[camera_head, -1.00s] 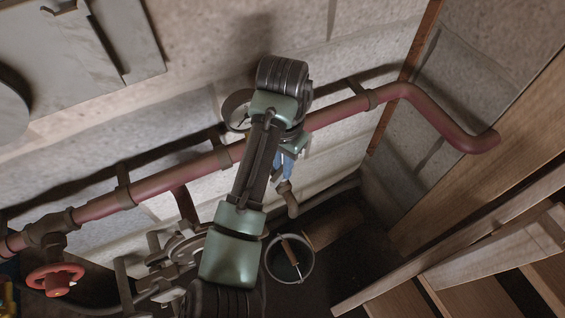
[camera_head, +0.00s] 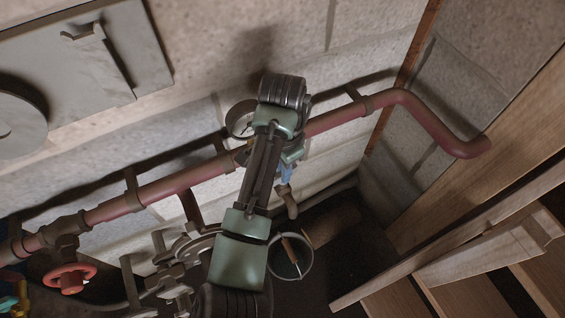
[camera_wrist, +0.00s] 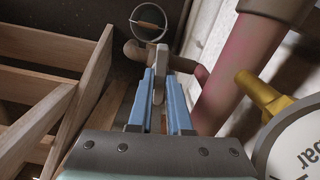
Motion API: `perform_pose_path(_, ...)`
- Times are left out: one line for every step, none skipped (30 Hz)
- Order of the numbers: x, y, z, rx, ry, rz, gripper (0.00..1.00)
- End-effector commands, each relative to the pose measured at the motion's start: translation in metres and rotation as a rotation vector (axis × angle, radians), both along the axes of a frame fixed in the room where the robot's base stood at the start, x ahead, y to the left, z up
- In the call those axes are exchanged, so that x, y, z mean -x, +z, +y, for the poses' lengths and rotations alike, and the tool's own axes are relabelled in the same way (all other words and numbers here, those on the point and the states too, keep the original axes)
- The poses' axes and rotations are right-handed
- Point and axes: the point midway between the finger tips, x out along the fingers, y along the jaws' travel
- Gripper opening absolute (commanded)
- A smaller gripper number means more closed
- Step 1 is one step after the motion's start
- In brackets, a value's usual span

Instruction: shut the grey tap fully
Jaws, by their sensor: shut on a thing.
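In the wrist view, the blue fingers of my gripper (camera_wrist: 160,88) are shut on the lever of the grey tap (camera_wrist: 159,68). The lever lies between the fingers and points back toward my palm. The tap's brownish spout (camera_wrist: 134,54) curves just beyond, over a round bucket. In the head view, my gripper (camera_head: 287,175) is mostly hidden behind my arm, and the spout (camera_head: 290,207) shows just below it. The lever's grip is hidden there, and I cannot tell how far the tap is turned.
A red pipe (camera_head: 170,187) runs along the wall behind my arm. A dial gauge (camera_wrist: 297,147) with a brass stem is close to my gripper's right. A bucket (camera_head: 272,270) stands below the spout. A red handwheel (camera_head: 70,279) is at lower left. Wooden boards (camera_head: 430,245) stand at right.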

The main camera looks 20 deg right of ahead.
Motion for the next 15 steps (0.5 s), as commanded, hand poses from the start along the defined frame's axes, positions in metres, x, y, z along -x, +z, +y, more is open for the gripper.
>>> perform_pose_path(0.0005, 0.0033, -0.0005, 0.0, -0.03, 0.001, 0.0)
perform_pose_path(0.0006, 0.0031, -0.0005, 0.0, -0.048, 0.001, 0.0)
perform_pose_path(0.0006, 0.0029, -0.0005, 0.0, -0.071, 0.001, 0.0)
perform_pose_path(0.0005, 0.0027, -0.0006, 0.0, -0.086, 0.001, 0.0)
perform_pose_path(0.0005, 0.0025, -0.0007, 0.0, -0.102, 0.001, 0.0)
perform_pose_path(0.0004, 0.0023, -0.0007, 0.001, -0.12, 0.001, 0.0)
perform_pose_path(0.0003, 0.0022, -0.0008, 0.001, -0.132, 0.0, 0.0)
perform_pose_path(0.0003, 0.0021, -0.0008, 0.001, -0.143, 0.0, 0.0)
perform_pose_path(0.0003, 0.0019, -0.0008, 0.0, -0.157, 0.0, 0.0)
perform_pose_path(0.0002, 0.0018, -0.0007, 0.0, -0.164, 0.0, 0.0)
perform_pose_path(0.0002, 0.0016, -0.0007, 0.0, -0.172, 0.0, 0.0)
perform_pose_path(0.0002, 0.0014, -0.0007, 0.0, -0.181, 0.0, 0.0)
perform_pose_path(0.0002, 0.0013, -0.0007, 0.0, -0.186, -0.001, 0.0)
perform_pose_path(0.0001, 0.0012, -0.0007, 0.0, -0.19, -0.001, 0.0)
perform_pose_path(0.0001, 0.001, -0.0007, 0.0, -0.194, -0.001, 0.0)
